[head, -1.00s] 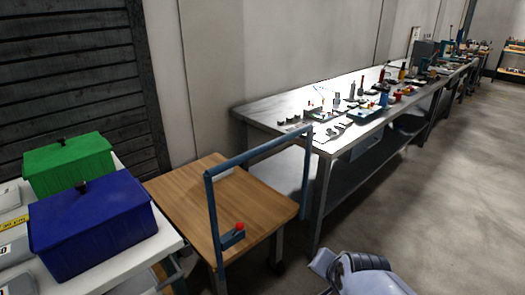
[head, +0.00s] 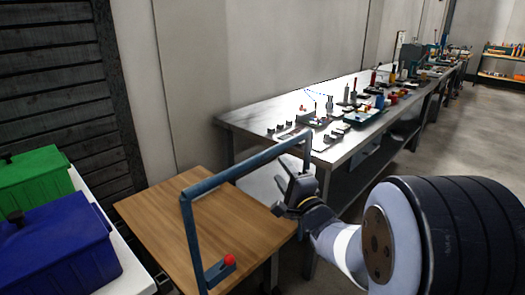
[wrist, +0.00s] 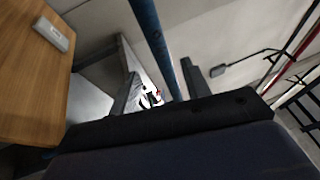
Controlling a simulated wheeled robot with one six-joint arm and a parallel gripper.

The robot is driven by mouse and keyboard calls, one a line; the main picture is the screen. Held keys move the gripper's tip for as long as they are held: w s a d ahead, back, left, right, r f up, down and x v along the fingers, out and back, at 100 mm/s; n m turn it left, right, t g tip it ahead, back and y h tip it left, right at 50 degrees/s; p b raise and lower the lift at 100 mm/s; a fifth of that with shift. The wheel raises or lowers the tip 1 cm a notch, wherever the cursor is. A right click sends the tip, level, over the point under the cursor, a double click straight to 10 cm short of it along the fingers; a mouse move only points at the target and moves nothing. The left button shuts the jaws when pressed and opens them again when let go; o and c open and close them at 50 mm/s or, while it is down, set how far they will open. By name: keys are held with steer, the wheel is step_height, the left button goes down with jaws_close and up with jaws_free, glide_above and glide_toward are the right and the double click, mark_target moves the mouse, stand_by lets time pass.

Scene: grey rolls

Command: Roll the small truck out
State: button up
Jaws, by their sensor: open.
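The small truck is a low cart with a wooden top (head: 205,215) and a blue tube handle (head: 240,170) rising over its near side. A red knob (head: 229,260) sits on a small blue block near the handle's left post. My gripper (head: 293,168) is open and empty, just beside the right end of the handle's top bar. In the wrist view the blue bar (wrist: 152,38) runs down between the two fingers of my gripper (wrist: 162,85). I cannot tell whether they touch it.
A long metal bench (head: 265,115) with tools stands behind and right of the truck. A green bin (head: 32,180) and a blue bin (head: 60,245) stand on a white table at left. Open floor (head: 435,150) lies at right.

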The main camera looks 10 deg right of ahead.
steer(key=x, duration=1)
steer(key=shift+w, duration=0.2)
steer(key=shift+r, duration=0.15)
steer(key=shift+c, duration=0.2)
jaws_close()
